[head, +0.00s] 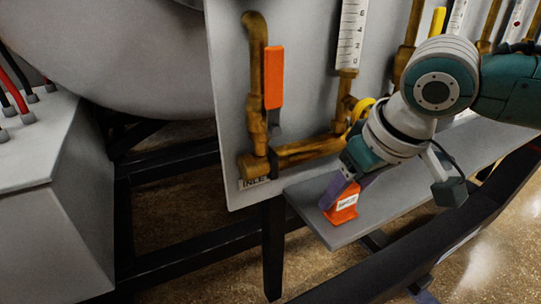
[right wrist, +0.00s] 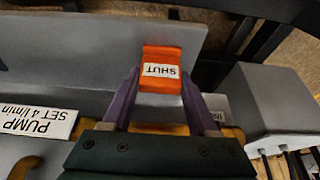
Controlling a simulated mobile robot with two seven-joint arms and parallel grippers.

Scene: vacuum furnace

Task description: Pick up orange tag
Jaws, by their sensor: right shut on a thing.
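The orange tag (head: 343,205) stands on the grey shelf (head: 308,212) near its left end in the head view. It has a white label, which reads "SHUT" upside down in the right wrist view (right wrist: 162,70). My right gripper (head: 345,188) reaches down to it from the upper right, with its purple fingers on either side of the tag. In the right wrist view the fingers (right wrist: 158,84) are closed against the tag's sides. I cannot tell whether the tag is clear of the shelf. My left gripper is not in view.
A brass pipe with an orange handle (head: 274,77) rises on the grey panel behind the shelf. A flow gauge (head: 352,35) and a yellow handle (head: 361,110) are close to my right arm. A dark rail (head: 420,255) runs in front of the shelf.

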